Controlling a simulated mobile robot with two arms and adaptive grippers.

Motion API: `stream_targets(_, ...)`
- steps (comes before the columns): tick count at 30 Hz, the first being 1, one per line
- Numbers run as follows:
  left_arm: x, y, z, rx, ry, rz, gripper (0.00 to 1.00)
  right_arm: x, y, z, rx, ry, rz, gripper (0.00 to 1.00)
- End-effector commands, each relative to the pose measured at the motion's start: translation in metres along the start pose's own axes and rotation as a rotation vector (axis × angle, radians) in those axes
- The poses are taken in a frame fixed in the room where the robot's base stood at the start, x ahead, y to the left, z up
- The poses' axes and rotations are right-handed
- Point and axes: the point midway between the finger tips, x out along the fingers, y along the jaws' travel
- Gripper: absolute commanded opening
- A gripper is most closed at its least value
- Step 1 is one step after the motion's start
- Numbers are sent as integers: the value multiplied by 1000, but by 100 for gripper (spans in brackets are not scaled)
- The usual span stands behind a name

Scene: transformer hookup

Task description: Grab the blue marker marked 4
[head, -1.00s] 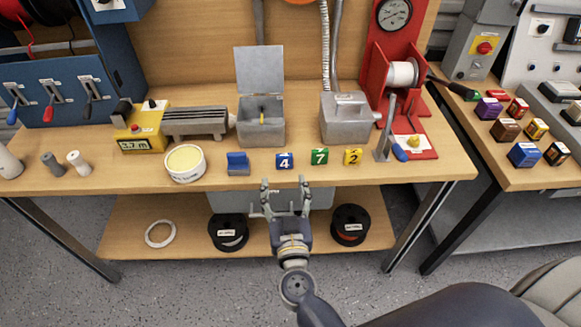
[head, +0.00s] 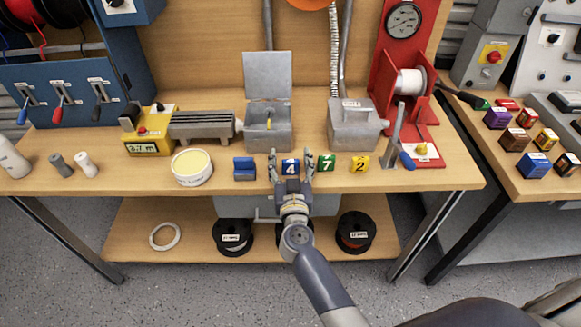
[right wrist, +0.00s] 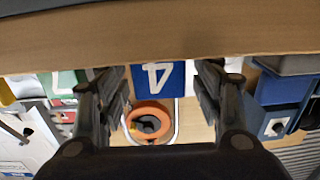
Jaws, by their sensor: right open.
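The blue marker marked 4 (head: 290,167) stands near the front edge of the wooden bench. My right gripper (head: 291,165) is open, with one finger on each side of the marker. In the right wrist view the blue face with the white 4 (right wrist: 158,77) shows upside down between the two open fingers (right wrist: 160,95). I cannot tell whether either finger touches it. My left gripper is not in view.
A green marker with 7 (head: 328,165) stands close to the right finger, and a yellow marker with 2 (head: 360,163) beyond it. A blue holder (head: 244,169) stands just left. A grey open box (head: 268,135) is behind. The bench (head: 225,184) ends just in front.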

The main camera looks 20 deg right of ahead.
Motion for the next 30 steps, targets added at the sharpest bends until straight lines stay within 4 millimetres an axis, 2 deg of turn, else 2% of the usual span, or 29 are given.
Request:
stream_targets(5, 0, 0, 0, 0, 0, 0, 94, 0, 0, 0, 0, 0, 0, 61)
stream_targets(7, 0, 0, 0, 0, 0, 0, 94, 0, 0, 0, 0, 0, 0, 50)
stream_targets(11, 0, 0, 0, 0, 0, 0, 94, 0, 0, 0, 0, 0, 0, 20)
stream_targets(23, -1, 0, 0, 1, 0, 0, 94, 0, 0, -2, 0, 0, 0, 20)
stream_targets(30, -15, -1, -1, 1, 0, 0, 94, 0, 0, -19, 1, 1, 0, 20)
